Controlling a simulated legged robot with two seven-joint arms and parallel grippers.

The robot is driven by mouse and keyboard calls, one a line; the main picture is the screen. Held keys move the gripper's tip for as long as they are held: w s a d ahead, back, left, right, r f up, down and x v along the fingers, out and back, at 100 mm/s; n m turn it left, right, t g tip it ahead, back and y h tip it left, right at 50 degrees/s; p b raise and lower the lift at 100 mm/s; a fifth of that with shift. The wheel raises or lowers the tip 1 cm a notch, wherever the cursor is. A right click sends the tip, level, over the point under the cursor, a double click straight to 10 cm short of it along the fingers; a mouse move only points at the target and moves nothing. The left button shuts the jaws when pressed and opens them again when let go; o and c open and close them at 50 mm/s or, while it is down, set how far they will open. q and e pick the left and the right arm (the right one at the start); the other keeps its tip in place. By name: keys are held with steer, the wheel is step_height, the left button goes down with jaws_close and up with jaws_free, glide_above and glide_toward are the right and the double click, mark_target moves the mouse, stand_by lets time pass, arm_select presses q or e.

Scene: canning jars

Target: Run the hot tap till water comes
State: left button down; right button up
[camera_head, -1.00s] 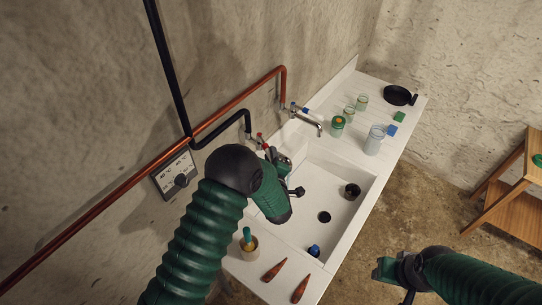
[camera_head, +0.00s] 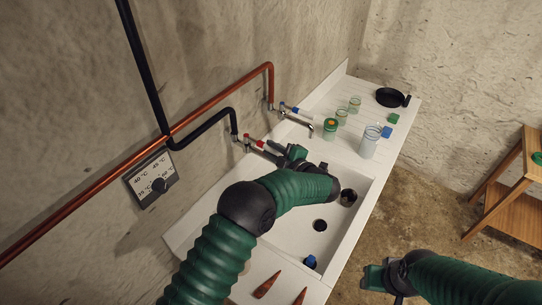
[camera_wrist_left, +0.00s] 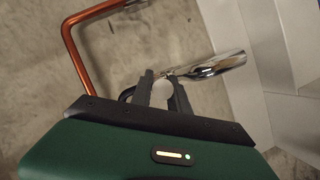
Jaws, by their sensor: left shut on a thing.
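The red-marked tap (camera_head: 250,142) is on the wall over the near end of the sink, where the black pipe comes down. The blue-marked tap (camera_head: 293,111), under the copper pipe, is farther along. My left gripper (camera_head: 285,154) is at the red-marked tap, my forearm reaching over the sink. In the left wrist view its fingers (camera_wrist_left: 162,92) close around a small pale round part beside a chrome tap spout (camera_wrist_left: 218,64).
The white sink (camera_head: 290,238) holds dark round items and a small blue item. Glass jars (camera_head: 369,143), a green-lidded jar (camera_head: 330,129) and a black pan (camera_head: 390,97) stand on the far counter. A temperature dial (camera_head: 152,180) is on the wall. Orange cone-shaped items (camera_head: 267,285) lie nearby.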

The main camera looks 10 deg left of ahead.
arm_select(q)
steer(key=shift+w, duration=0.15)
steer(key=shift+a+r, duration=0.1)
steer(key=c, duration=1.3)
jaws_free()
steer(key=shift+f, duration=0.25)
